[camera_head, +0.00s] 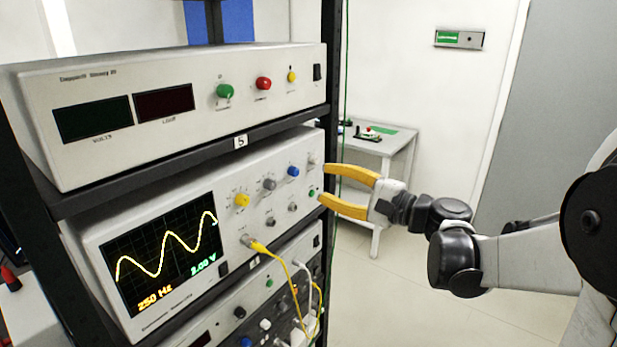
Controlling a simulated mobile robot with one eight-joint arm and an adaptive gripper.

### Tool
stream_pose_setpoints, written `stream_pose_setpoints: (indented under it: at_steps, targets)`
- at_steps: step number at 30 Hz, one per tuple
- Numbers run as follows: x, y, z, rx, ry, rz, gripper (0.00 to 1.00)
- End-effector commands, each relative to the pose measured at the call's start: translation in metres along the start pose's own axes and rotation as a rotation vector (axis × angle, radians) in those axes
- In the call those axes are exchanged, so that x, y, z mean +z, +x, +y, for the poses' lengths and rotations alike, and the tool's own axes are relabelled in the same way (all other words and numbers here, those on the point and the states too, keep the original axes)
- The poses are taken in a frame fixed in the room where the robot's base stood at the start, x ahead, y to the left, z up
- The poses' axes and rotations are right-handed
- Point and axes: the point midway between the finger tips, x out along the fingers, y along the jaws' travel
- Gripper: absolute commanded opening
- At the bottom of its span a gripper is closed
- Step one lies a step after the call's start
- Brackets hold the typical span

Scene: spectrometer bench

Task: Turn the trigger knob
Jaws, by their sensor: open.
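The oscilloscope (170,240) sits on the rack's middle level, its screen lit with a yellow sine wave. Its panel carries a yellow knob (242,200), a grey knob (269,184), a blue knob (293,171) and a pale knob (311,159) near the right edge. The labels are too small to tell which is the trigger knob. My gripper (324,185), with yellow fingers, is open and empty at the panel's right edge. The fingers are spread one above the other, with tips close to the pale knob and a small green button (311,191). Contact cannot be told.
A power supply (180,110) sits above the oscilloscope, and another instrument (255,290) sits below. A yellow cable (275,257) hangs from the oscilloscope's front. The black rack post (329,60) stands beside the panel. A white table (400,140) stands behind; the floor at right is clear.

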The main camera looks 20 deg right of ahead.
Motion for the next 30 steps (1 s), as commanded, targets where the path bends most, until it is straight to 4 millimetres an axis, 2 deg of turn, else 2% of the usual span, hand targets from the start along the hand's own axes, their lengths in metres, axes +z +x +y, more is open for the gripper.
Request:
stream_pose_setpoints:
  at_steps: [3,7,23,26,29,30]
  targets:
    - [-0.001,-0.020,0.000,0.000,0.000,0.002,0.42]
    - [0.000,-0.030,0.000,0.000,0.000,0.000,0.42]
    - [0.002,-0.032,0.002,0.006,-0.003,-0.001,0.42]
    - [0.014,-0.026,0.017,0.066,-0.036,-0.002,0.42]
    - [0.042,-0.019,0.057,0.218,-0.134,-0.003,0.42]
    - [0.056,-0.019,0.079,0.302,-0.195,-0.005,0.42]
